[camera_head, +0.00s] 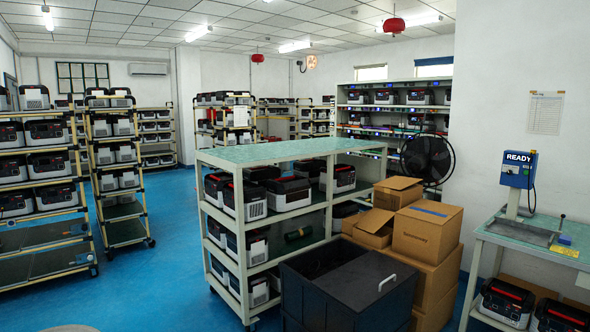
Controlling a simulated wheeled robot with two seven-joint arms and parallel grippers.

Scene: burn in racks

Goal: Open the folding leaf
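A large dark box (297,297) stands on the floor at the bottom centre. A flat dark leaf (357,284) with a pale bar handle (387,283) lies over the near right part of its top, and looks like the folding leaf. The far left part of the box top is uncovered and shows a dark interior. What lies under the leaf is hidden. Neither of my grippers is in view.
A green-topped shelf cart (285,151) with several power units stands behind the box. Cardboard boxes (427,230) stack close on its right. A workbench (545,240) with a READY tester (518,169) is at far right. Blue floor (160,270) is clear on the left.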

